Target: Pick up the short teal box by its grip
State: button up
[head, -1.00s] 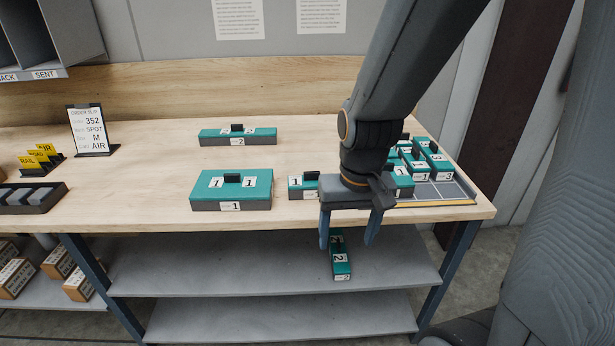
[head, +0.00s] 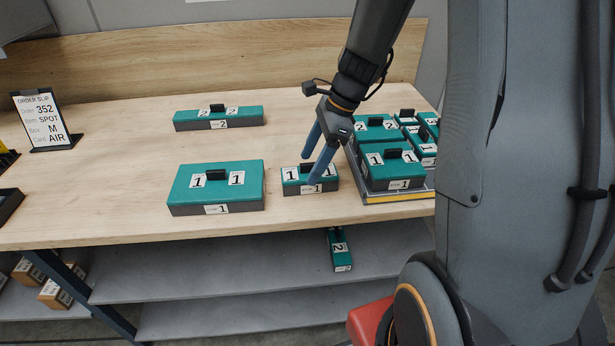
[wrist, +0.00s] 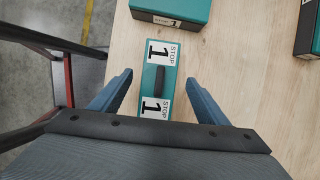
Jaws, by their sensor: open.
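The short teal box (head: 296,187) has a teal lid, dark sides, labels reading 1 and a dark grip. It sits on the bench between a larger teal box and a loaded tray. My gripper (head: 311,169) is open and empty, with its fingers pointing down over this box. In the wrist view the short box (wrist: 152,91) lies between the two spread fingers of my gripper (wrist: 160,78), its dark grip (wrist: 160,79) in the middle of the lid. No contact is visible; the exact height above the lid is hard to tell.
A larger teal box (head: 215,185) stands to the left. A long teal box (head: 219,119) stands behind. A tray (head: 395,199) of stacked teal boxes is close on the right. Another teal box (head: 340,252) lies on the shelf below. An order slip stand (head: 42,120) is at far left.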

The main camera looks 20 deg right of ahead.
aim_at(305, 172)
jog(key=shift+p+x, duration=0.6)
jog(key=shift+x, duration=1.9)
jog(key=shift+a, duration=0.1)
jog(key=c, duration=1.3)
jog(key=shift+r, duration=0.1)
jog(key=shift+c, duration=0.3)
jog(key=shift+r, duration=0.1)
